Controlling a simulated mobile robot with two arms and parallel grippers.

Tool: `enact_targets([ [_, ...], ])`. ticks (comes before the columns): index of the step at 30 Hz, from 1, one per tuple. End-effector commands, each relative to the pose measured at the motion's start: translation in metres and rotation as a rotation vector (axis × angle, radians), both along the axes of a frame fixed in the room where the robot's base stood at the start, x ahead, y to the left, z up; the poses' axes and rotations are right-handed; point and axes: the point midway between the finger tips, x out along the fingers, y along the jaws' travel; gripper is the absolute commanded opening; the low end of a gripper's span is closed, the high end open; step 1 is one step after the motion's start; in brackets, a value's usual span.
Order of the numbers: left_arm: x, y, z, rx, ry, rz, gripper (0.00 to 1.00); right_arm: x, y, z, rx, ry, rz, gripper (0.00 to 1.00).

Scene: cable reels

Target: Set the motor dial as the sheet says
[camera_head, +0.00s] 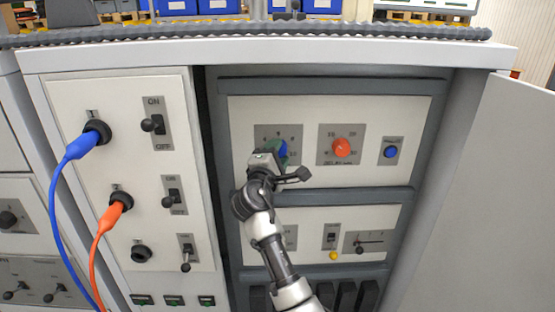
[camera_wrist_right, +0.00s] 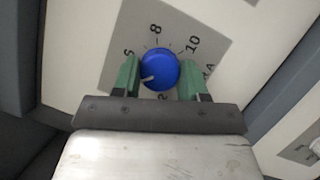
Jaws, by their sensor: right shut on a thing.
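The blue motor dial (camera_wrist_right: 160,69) sits on a grey plate (camera_wrist_right: 185,25) with printed numbers; 8 and 10 read clearly, others are partly hidden. Its white pointer mark is at the lower left of the knob in the wrist view. My right gripper (camera_wrist_right: 160,74) is shut on the dial, with one green finger on each side. In the head view the dial (camera_head: 282,149) is partly covered by my right gripper (camera_head: 273,153). I cannot make out a sheet in either view. My left gripper is not in view.
Right of the dial are an orange-red dial (camera_head: 341,147) and a blue button (camera_head: 391,152). A left panel has toggle switches (camera_head: 153,124) and blue (camera_head: 82,146) and orange (camera_head: 114,212) cables plugged in. An open cabinet door (camera_head: 480,200) stands at right.

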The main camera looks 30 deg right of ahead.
Motion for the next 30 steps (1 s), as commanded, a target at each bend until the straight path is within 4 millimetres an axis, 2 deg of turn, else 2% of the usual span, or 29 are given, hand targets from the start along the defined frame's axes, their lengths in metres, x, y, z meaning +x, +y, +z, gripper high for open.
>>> enact_targets([
  [12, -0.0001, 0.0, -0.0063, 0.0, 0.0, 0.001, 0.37, 0.0004, 0.0007, 0.0003, 0.197, -0.119, 0.0, 0.19],
  [30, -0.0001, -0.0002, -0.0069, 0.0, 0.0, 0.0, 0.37, 0.0001, 0.0002, 0.0006, 0.236, -0.143, -0.001, 0.19],
])
